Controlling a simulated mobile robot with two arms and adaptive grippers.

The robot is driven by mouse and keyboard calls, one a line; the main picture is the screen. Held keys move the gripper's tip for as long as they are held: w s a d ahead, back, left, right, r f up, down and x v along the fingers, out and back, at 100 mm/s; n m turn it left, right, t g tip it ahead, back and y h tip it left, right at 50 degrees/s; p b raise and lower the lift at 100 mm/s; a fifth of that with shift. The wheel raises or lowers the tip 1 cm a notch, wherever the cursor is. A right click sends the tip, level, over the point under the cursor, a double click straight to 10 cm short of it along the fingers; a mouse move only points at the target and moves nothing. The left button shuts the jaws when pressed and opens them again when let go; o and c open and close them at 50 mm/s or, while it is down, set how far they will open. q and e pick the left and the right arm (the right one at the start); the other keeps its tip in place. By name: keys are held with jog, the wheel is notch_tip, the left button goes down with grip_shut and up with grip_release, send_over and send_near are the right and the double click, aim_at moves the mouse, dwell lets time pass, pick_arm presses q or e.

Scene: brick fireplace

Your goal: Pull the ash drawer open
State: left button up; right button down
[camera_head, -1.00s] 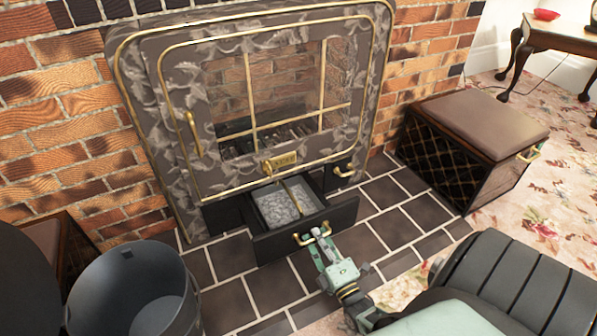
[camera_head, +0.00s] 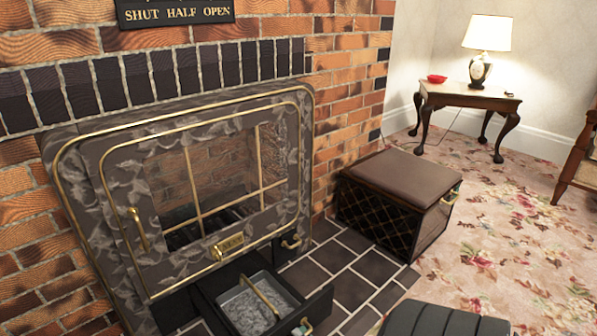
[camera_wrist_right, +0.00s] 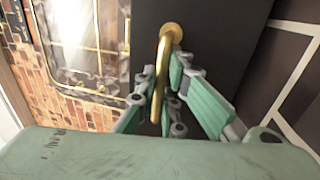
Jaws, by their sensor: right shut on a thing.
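The ash drawer (camera_head: 319,308) stands open below the stove's glazed door, at the bottom of the head view. Inside it sits a grey pan of ash (camera_head: 252,313) with a brass carrying bar (camera_head: 262,296). In the wrist view the dark drawer front (camera_wrist_right: 215,35) carries a brass handle (camera_wrist_right: 163,66). My right gripper (camera_wrist_right: 167,88) is shut on this handle, with its green fingers on either side. In the head view only a small bit of it shows at the bottom edge by the drawer front. My left gripper is not in view.
The stove (camera_head: 120,190) stands against the brick wall. A brown padded box (camera_head: 400,185) stands to its right on the edge of the dark hearth tiles (camera_head: 340,270). A side table (camera_head: 468,98) with a lamp is farther back. Flowered carpet (camera_head: 500,230) is clear at right.

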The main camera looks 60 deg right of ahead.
jog(key=c, duration=1.9)
grip_release()
jog(key=shift+o, duration=0.3)
jog(key=v, duration=1.2)
